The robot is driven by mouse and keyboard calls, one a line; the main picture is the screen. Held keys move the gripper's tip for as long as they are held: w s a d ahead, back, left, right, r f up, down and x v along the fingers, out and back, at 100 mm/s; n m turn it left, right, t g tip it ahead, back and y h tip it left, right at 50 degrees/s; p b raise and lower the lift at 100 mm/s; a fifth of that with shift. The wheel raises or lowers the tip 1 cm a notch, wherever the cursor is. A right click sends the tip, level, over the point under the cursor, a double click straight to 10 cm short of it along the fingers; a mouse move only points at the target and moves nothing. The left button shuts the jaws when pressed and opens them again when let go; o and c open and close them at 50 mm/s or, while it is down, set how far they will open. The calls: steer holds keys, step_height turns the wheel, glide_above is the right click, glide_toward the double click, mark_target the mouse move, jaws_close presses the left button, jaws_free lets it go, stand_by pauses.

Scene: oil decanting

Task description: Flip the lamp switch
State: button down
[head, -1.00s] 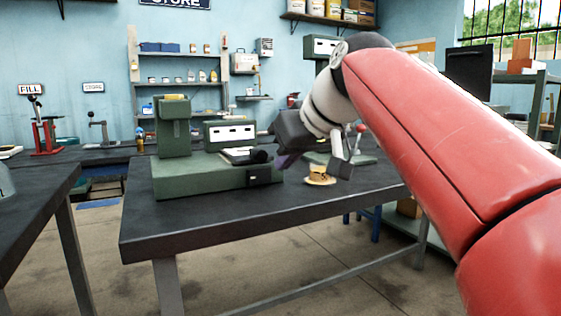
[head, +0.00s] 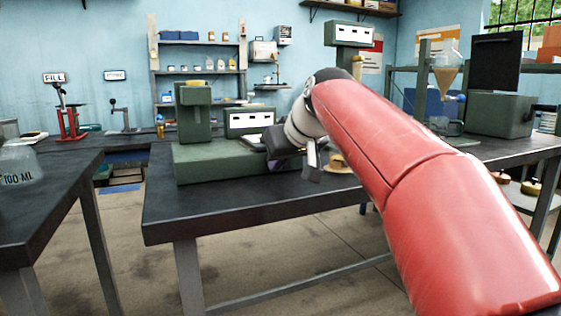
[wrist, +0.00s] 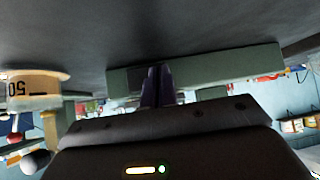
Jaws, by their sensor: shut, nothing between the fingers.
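A green bench machine (head: 222,166) with a long base and an upright post stands on the dark table in the head view. My gripper (head: 275,164) is at the right end of its base, hiding that part. In the wrist view the picture is upside down, and my gripper (wrist: 157,86) shows its dark purple fingers shut together and empty. They point at the green base (wrist: 235,65), and I cannot tell whether they touch it. I cannot make out a lamp switch clearly in the current views.
The dark table (head: 170,212) is bare along its front edge. A tan weight (head: 337,160) stands on it right of my gripper. A green box with a white panel (head: 249,121) stands behind the base. Another table with a flask (head: 20,168) is at the left.

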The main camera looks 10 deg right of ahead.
steer(key=shift+w+a+r+p, duration=0.1)
steer(key=shift+w+a+p, duration=0.05)
steer(key=shift+p, duration=0.15)
steer(key=shift+d, duration=0.8)
